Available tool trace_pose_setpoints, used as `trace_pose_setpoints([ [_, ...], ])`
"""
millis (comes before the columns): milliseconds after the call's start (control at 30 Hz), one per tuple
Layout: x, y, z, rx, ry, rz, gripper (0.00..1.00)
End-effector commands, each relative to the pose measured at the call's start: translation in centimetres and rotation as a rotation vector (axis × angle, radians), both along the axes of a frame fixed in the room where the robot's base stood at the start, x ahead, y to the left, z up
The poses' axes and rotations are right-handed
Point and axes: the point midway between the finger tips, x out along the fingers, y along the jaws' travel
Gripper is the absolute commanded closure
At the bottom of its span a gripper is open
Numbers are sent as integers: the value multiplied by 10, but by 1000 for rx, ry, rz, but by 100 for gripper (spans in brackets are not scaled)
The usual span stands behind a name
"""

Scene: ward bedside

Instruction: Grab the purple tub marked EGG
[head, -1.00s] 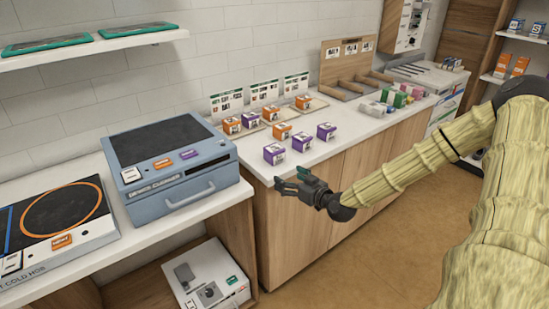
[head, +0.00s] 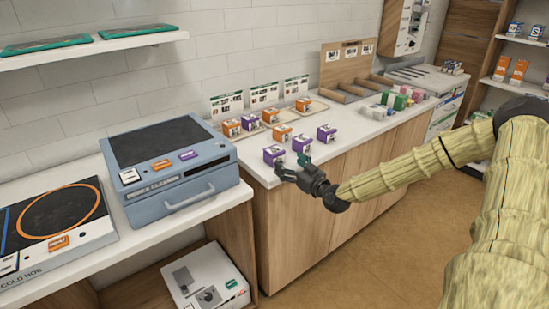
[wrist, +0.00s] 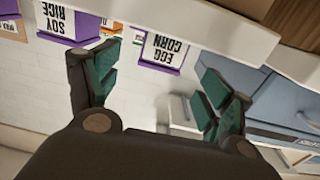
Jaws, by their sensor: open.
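The purple tub marked EGG CORN (wrist: 163,54) shows upside down in the wrist view, ahead of and between my open fingers. My gripper (head: 291,164) is open and empty beside that tub's front right side. In the wrist view my gripper (wrist: 158,72) shows both green-padded fingers spread apart, with no grip on the tub.
A purple tub marked SOY RICE (wrist: 66,22) stands close by; more purple and orange tubs stand behind it on the white counter (head: 315,157). A blue-grey box with a handle (head: 190,190) is to the left. The floor in front of the counter is clear.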

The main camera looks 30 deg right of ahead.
Motion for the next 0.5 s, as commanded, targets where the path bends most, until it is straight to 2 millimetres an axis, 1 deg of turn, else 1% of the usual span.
trace_pose_setpoints([
  [100, 8, 1, -1, 0, 1, 0, 20],
  [367, 15, 2, 0, 1, 0, 0, 20],
  [500, 23, 2, 1, -1, 1, 1, 20],
])
